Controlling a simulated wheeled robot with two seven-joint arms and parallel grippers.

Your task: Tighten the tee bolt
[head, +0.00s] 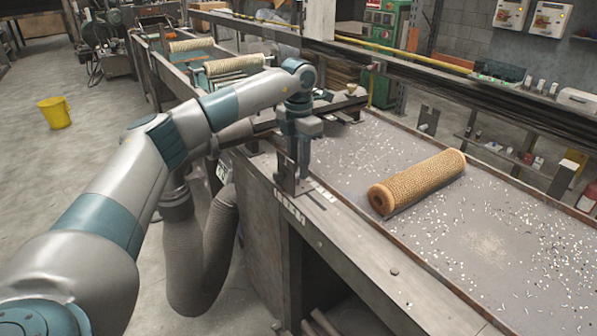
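My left arm reaches in from the lower left, and its gripper (293,188) points down at the near edge of the workbench (345,240). The fingers are dark and small, and whether they are apart or closed on something cannot be made out. I cannot pick out the tee bolt for certain; the gripper and wrist cover the spot below them. A dark metal bar with fittings (345,105) lies across the bench just behind the wrist. My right gripper is not in view.
A tan mesh tube (418,182) lies on the bench top, right of the gripper, among scattered pale chips. More rolls (233,65) lie on the bench farther back. A flexible grey hose (198,250) hangs below my arm. A yellow bucket (55,112) stands on open floor.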

